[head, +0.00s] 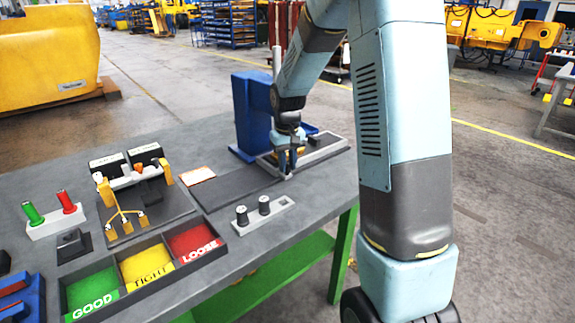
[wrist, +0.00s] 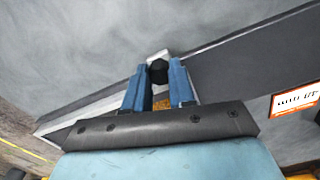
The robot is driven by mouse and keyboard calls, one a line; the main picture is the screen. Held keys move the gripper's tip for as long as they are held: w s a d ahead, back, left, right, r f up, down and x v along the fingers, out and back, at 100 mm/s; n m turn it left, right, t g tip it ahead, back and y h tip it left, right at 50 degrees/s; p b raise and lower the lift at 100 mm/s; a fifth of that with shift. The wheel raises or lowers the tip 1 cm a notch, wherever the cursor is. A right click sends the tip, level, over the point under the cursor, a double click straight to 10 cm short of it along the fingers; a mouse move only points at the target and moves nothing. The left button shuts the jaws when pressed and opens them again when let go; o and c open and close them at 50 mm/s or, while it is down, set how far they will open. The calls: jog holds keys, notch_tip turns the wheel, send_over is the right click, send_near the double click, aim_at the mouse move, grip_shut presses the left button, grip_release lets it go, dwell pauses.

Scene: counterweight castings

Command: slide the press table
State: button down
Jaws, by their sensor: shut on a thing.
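The blue press (head: 248,112) stands at the far end of the grey workbench. Its press table (head: 322,150) is a low grey slide beside the press foot, with a long dark strip (head: 235,186) running left from it. My gripper (head: 289,152) points down at the slide's near end. In the wrist view my blue fingers (wrist: 159,88) are shut on a dark knob (wrist: 158,72) with a pale base. A small yellow-orange patch (wrist: 162,104) shows between the fingers. My fingers and palm hide part of the slide.
A grey block with two dark pegs (head: 264,208) stands near the front edge. Green GOOD (head: 92,288), yellow TIGHT (head: 147,265) and red LOOSE (head: 194,242) trays lie nearer. A gauge stand (head: 140,190) and an orange-white label (head: 197,176) sit left of the strip, which is clear.

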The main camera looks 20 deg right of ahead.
jog(key=shift+d, duration=0.25)
jog(key=c, duration=1.3)
grip_release()
jog(key=shift+d, duration=0.1)
jog(key=o, duration=0.4)
jog(key=shift+c, duration=0.2)
